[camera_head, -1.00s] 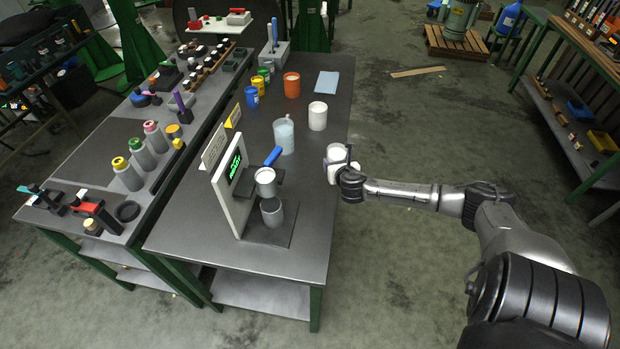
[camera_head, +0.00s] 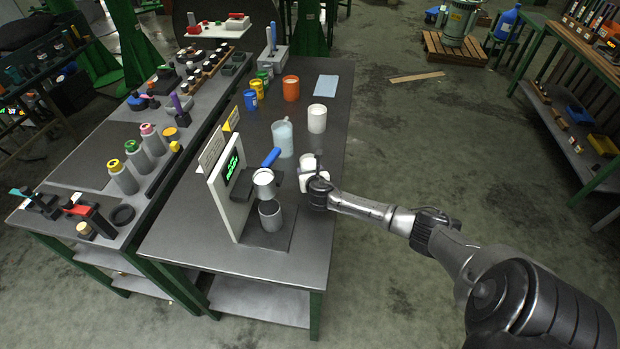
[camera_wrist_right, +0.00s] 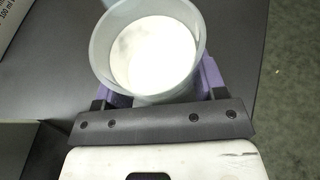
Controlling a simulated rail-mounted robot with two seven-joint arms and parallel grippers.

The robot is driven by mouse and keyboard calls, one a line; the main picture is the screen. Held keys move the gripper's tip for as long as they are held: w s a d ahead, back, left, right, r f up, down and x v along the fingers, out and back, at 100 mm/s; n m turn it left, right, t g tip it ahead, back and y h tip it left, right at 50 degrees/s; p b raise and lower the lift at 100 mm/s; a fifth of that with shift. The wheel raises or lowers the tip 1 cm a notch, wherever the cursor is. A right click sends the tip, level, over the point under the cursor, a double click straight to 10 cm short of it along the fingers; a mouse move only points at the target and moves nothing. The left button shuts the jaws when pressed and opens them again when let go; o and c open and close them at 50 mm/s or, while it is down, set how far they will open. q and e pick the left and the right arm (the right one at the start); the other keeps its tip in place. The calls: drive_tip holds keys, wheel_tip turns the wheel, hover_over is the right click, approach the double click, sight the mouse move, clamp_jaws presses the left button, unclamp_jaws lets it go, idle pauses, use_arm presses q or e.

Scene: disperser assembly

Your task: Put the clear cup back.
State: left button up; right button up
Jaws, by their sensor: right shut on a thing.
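My right gripper (camera_head: 307,173) is shut on a translucent clear cup (camera_head: 306,160), upright, over the right side of the dark table. In the right wrist view the clear cup (camera_wrist_right: 148,50) has a pale see-through wall and white contents inside. Purple finger parts (camera_wrist_right: 212,80) show on both sides of it. The gripper's fingers partly hide the cup in the head view. I cannot tell whether its base touches the table. My left gripper is not in view.
A pale blue container (camera_head: 282,140) and a white cup (camera_head: 317,118) stand behind the held cup. The table's front right is clear.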

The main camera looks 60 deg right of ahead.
wheel_tip(320, 180, down, 2)
drive_tip(key=shift+f, duration=0.15)
drive_tip(key=shift+f+b, duration=0.15)
drive_tip(key=shift+b, duration=0.15)
drive_tip(key=o, duration=1.1)
